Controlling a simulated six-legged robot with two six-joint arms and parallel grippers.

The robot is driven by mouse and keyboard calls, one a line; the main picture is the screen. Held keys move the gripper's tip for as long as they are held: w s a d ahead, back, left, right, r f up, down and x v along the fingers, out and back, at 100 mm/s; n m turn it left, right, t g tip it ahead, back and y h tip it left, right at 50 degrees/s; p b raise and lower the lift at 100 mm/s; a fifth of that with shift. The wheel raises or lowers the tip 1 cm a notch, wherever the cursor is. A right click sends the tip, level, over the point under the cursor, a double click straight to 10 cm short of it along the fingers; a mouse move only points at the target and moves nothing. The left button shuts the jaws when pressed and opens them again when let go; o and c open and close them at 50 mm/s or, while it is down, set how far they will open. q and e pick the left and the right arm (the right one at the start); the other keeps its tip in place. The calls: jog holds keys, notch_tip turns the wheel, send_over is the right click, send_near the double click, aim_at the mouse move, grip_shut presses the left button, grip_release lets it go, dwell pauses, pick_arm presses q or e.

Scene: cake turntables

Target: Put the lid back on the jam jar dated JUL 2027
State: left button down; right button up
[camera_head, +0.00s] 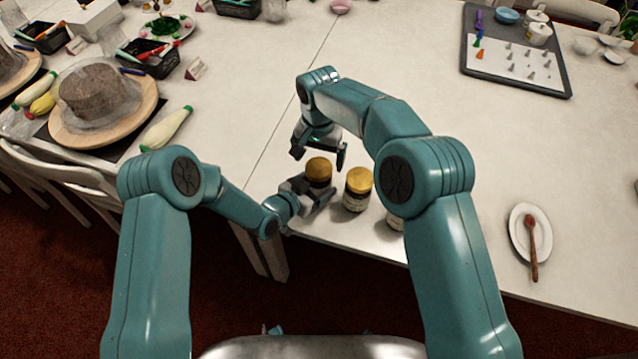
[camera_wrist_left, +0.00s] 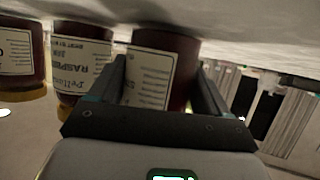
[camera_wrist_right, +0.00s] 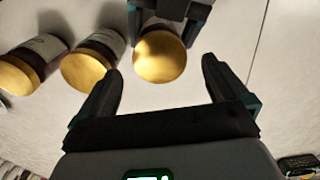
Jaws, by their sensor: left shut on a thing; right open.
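Three dark jam jars with pale labels and gold lids stand in a row at the table's front edge. My left gripper (camera_head: 312,196) is shut around the left jar (camera_head: 319,185), which also shows between its fingers in the left wrist view (camera_wrist_left: 158,75). Its gold lid (camera_wrist_right: 160,56) is on top. My right gripper (camera_head: 319,154) is open and empty, pointing down just above that lid. The middle jar (camera_head: 355,201) stands beside it. The right jar (camera_head: 396,223) is mostly hidden by my right arm, but its lid (camera_wrist_right: 18,75) shows. I cannot read any date.
A white plate with a wooden spoon (camera_head: 532,230) lies on the right. A grey tray (camera_head: 480,75) with piping tips stands at the back right. The table behind the jars is clear.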

pick_arm(q)
jog(key=shift+r, duration=0.1)
pick_arm(e)
notch_tip(320, 180, up, 9)
jog(key=shift+r, duration=0.15)
pick_arm(q)
grip_release()
jog(key=shift+s+a, duration=0.25)
jog(key=shift+a, duration=0.05)
jog(key=b+v, duration=0.2)
jog(key=v, duration=1.3)
jog(key=shift+s+r+b, duration=0.2)
jog(key=shift+r+b, duration=0.1)
jog(key=shift+b, duration=0.1)
pick_arm(e)
notch_tip(320, 180, down, 3)
jog(key=shift+r, duration=0.1)
pick_arm(q)
jog(key=shift+s+a, duration=0.1)
jog(key=shift+a, duration=0.1)
pick_arm(e)
jog(key=shift+s+a, duration=0.1)
